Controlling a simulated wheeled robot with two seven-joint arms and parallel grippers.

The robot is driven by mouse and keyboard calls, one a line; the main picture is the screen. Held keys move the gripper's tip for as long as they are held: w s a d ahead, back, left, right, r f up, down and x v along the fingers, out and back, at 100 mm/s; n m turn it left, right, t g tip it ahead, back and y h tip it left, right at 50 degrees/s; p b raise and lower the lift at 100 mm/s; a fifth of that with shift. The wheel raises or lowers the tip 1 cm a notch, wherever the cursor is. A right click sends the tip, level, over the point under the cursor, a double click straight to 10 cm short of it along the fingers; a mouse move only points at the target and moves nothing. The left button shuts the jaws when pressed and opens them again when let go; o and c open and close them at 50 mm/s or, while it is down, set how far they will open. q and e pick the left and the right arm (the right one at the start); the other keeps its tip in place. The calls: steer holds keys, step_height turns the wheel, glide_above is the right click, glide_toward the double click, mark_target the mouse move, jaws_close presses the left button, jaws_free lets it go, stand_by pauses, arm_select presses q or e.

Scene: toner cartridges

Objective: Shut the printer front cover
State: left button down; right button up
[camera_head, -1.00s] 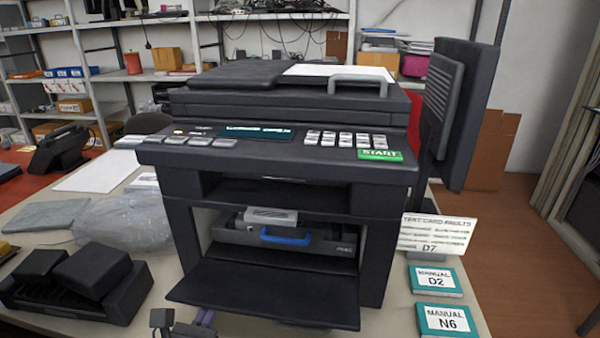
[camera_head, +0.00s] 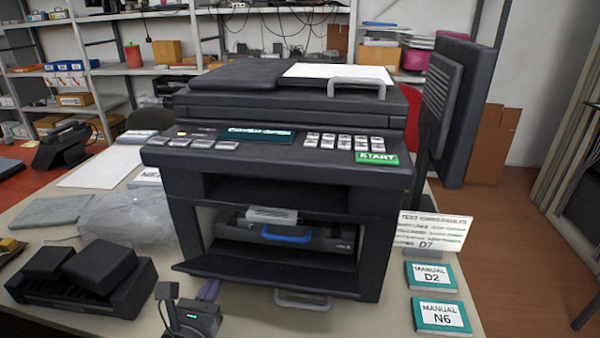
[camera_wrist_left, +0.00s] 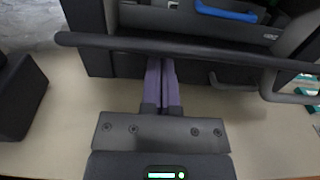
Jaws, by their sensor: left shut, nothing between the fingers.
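The printer (camera_head: 290,175) stands on the table, and its display (camera_head: 258,134) reads "COVER OPEN". Its dark front cover (camera_head: 268,270) is hinged at the lower front and juts out nearly level below the open bay. Inside the bay is a cartridge (camera_head: 290,239) with a blue handle. My left gripper (camera_head: 209,290) is low in front of the printer, its purple fingers shut and empty at the underside of the cover's front edge. In the left wrist view the fingers (camera_wrist_left: 161,80) reach up beneath the cover's edge (camera_wrist_left: 190,49); contact cannot be told. My right gripper is not in view.
A grey handle (camera_head: 303,300) protrudes below the cover. A dark block-like device (camera_head: 85,275) and a clear plastic bag (camera_head: 125,226) lie left.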

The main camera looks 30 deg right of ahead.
arm_select(q)
steer(key=shift+w+d+r+p, duration=0.3)
steer(key=shift+w+r, duration=0.1)
steer(key=shift+r, duration=0.15)
steer(key=shift+w+d+r+p, duration=0.25)
steer(key=shift+w+r, duration=0.1)
steer(key=shift+r, duration=0.15)
